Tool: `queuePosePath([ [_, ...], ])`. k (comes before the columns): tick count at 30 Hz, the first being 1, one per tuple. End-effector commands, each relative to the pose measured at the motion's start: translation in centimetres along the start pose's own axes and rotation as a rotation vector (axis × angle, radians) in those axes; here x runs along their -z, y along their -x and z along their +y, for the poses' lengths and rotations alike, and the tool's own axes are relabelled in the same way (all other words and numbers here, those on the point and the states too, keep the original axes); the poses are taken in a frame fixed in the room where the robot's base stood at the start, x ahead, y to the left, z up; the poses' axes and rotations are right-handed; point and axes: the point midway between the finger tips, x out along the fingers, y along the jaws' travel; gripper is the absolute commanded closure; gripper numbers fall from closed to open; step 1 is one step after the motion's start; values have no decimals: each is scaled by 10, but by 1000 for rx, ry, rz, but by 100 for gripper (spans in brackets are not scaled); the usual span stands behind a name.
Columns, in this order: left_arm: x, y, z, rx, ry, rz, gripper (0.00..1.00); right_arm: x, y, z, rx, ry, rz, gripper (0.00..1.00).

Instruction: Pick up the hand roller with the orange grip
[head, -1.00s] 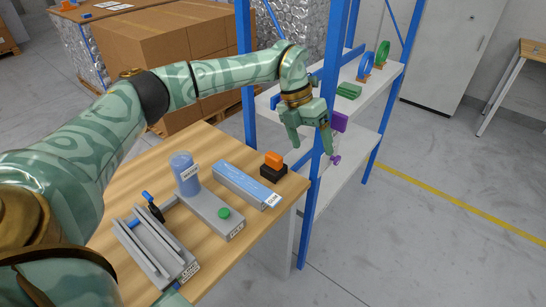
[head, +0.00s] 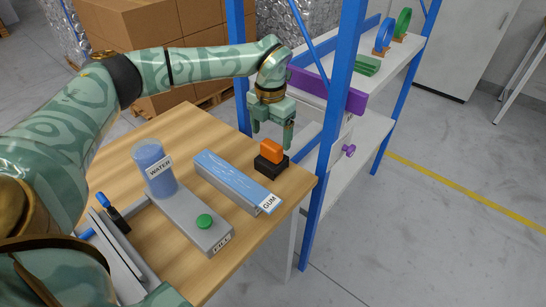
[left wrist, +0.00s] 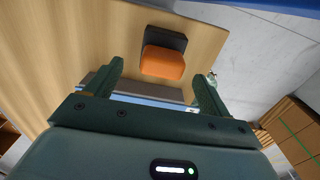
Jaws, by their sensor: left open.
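The hand roller shows as an orange grip (head: 271,151) on a black base (head: 271,168), upright near the table's right corner. My left gripper (head: 272,139) hangs just above and behind it in the head view, fingers pointing down, open and empty. In the left wrist view the orange grip (left wrist: 162,62) shows between and slightly beyond the open fingers (left wrist: 158,72), with the black base behind it. My right gripper is not in view.
A blue tray labelled GUM (head: 235,180) lies close left of the roller. A water container (head: 154,170) stands on a grey FILL unit (head: 222,240) with a green button. A blue shelf post (head: 335,120) and purple bar (head: 330,90) stand right of my gripper.

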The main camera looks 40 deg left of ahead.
Motion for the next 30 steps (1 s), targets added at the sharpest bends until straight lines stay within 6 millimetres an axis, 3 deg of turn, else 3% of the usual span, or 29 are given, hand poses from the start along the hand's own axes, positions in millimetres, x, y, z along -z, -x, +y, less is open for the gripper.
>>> queuePosePath([
  [7,0,-19,-1,0,0,0,18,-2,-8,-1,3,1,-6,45],
  [15,2,-61,-3,0,0,2,18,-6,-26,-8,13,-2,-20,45],
  [21,2,-59,-3,0,0,-2,18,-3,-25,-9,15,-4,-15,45],
  [22,2,-59,-3,0,0,-2,21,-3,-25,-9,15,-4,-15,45],
  [27,2,-59,-3,0,0,-2,68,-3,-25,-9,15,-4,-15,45],
  [30,2,-59,-3,0,0,-3,69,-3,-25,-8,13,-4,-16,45],
])
